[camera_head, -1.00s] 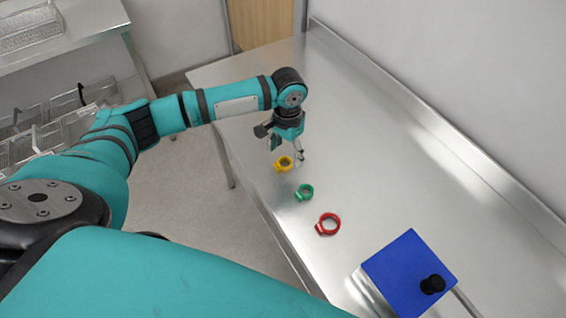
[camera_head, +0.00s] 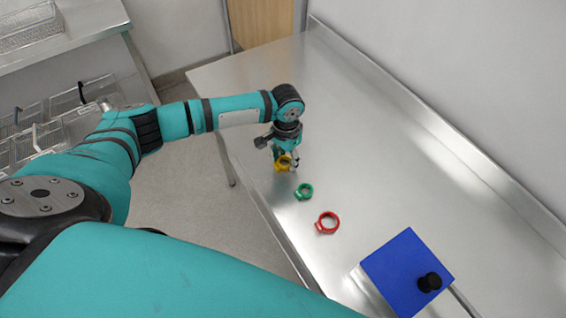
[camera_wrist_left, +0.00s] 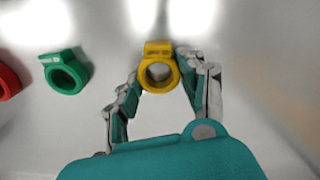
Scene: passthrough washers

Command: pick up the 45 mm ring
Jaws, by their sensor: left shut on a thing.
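The yellow ring (camera_head: 283,165) is at the left end of a row of three rings on the steel table. In the left wrist view the yellow ring (camera_wrist_left: 159,87) has a small tag with dark print too blurred to read. My left gripper (camera_head: 287,160) points down and is shut on the yellow ring, with a finger on each side; the wrist view shows the fingers (camera_wrist_left: 162,84) too. A green ring (camera_head: 311,192) and a larger red ring (camera_head: 337,222) lie apart from it. I cannot read which is marked 45 mm. My right gripper is not in view.
A blue block (camera_head: 395,262) with a black knob (camera_head: 429,282) stands at the near right of the table (camera_head: 400,150). A raised back edge runs along the wall. The table's middle is clear. Wire baskets (camera_head: 50,135) are at the left.

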